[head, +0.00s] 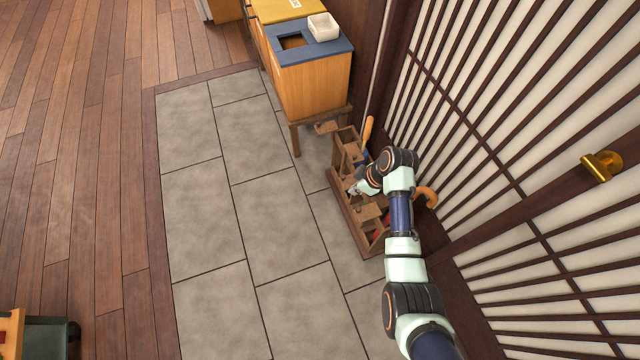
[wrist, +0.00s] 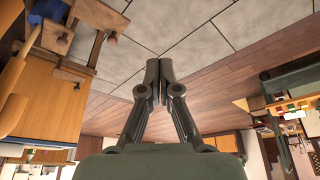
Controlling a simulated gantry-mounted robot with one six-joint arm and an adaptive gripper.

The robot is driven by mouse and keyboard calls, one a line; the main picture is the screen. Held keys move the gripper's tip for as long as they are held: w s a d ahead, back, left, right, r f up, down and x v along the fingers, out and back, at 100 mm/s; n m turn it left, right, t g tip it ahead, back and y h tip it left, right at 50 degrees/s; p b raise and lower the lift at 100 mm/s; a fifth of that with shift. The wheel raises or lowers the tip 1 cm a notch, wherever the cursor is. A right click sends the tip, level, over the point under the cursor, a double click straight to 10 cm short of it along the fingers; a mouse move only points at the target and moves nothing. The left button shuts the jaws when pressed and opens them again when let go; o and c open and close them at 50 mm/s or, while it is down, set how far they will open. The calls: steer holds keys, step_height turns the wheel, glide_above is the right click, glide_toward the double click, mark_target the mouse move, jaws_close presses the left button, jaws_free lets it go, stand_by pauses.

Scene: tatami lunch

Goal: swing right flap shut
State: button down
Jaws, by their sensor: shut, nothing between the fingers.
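I cannot make out for certain which part is the right flap in either view. My gripper (wrist: 162,80) is shut and empty in the wrist view, its two dark fingertips together, with floor behind them. In the head view my arm reaches over a low wooden rack (head: 338,192) against the lattice wall, and the wrist hides part of it. The fingertips are too small and covered to make out there. In the wrist view, wooden pieces with small dark knobs (wrist: 70,75) show at upper left, apart from the fingers.
A wooden cabinet (head: 318,90) with a blue top and a square opening stands beyond the rack, with a white container (head: 323,27) on it. An orange curved handle (head: 426,196) sticks out beside my arm. The lattice wall (head: 500,130) is close on the right. Grey tiles (head: 210,215) are clear.

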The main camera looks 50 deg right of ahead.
steer(key=b, duration=0.6)
glide_above(354, 210)
steer(key=w, duration=0.4)
step_height(354, 210, down, 10)
steer(key=s, duration=0.2)
steer(key=s+f+b, duration=0.1)
steer(key=s, duration=0.1)
steer(key=shift+w, duration=0.2)
steer(key=shift+s, duration=0.1)
steer(key=shift+s+a+r, duration=0.1)
steer(key=shift+a+r, duration=0.05)
steer(key=shift+a, duration=0.05)
